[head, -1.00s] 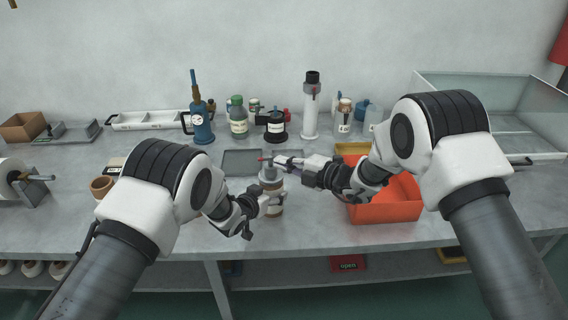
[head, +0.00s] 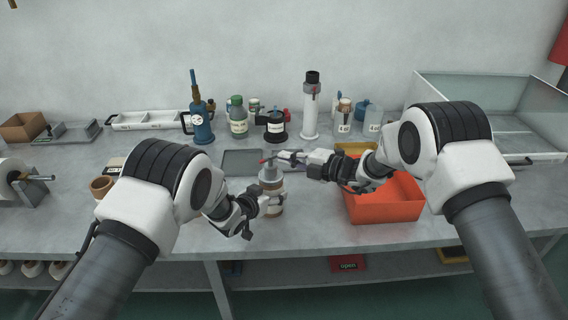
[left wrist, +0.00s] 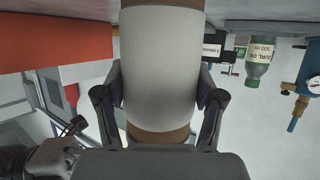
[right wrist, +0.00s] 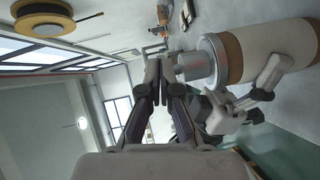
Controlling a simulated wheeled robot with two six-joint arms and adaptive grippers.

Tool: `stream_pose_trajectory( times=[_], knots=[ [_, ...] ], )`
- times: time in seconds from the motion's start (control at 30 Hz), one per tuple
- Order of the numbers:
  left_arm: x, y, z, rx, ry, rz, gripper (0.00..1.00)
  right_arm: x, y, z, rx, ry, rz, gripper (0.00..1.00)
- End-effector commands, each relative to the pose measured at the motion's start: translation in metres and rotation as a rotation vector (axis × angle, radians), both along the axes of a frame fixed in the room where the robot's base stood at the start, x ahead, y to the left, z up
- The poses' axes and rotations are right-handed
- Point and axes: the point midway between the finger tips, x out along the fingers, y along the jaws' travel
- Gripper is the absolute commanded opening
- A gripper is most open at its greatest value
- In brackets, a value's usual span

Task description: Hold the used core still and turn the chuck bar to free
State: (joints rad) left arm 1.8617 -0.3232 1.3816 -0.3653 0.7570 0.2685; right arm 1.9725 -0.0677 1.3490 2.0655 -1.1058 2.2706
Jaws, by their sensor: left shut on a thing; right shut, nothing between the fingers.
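The used core (head: 272,211), a pale cylinder with brown bands, stands upright near the middle of the bench. My left gripper (head: 268,203) is shut around its side; in the left wrist view the core (left wrist: 160,70) fills the space between the fingers. A grey metal chuck (head: 270,174) sits on the core's top, and the chuck (right wrist: 200,64) also shows in the right wrist view. The chuck bar's red end (head: 264,161) sticks out to the left above it. My right gripper (head: 281,157) is shut and empty, its tips close beside the chuck; contact with the bar is unclear.
An orange bin (head: 385,211) stands right of the core, under my right arm. A grey tray (head: 238,165) lies behind the core. Bench at front is clear.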

Motion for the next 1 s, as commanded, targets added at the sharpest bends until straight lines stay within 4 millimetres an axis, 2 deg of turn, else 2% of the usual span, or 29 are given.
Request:
stream_pose_trajectory(
  times=[0.73, 1.0],
  knots=[
    [-0.002, -0.001, -0.003, 0.004, 0.005, -0.004, 0.30, 0.031, 0.007, -0.001, -0.001, -0.002, 0.001, 0.00],
    [-0.002, -0.001, -0.003, 0.003, 0.005, -0.002, 0.30, 0.040, 0.013, 0.001, 0.004, -0.007, 0.141, 0.00]
  ],
)
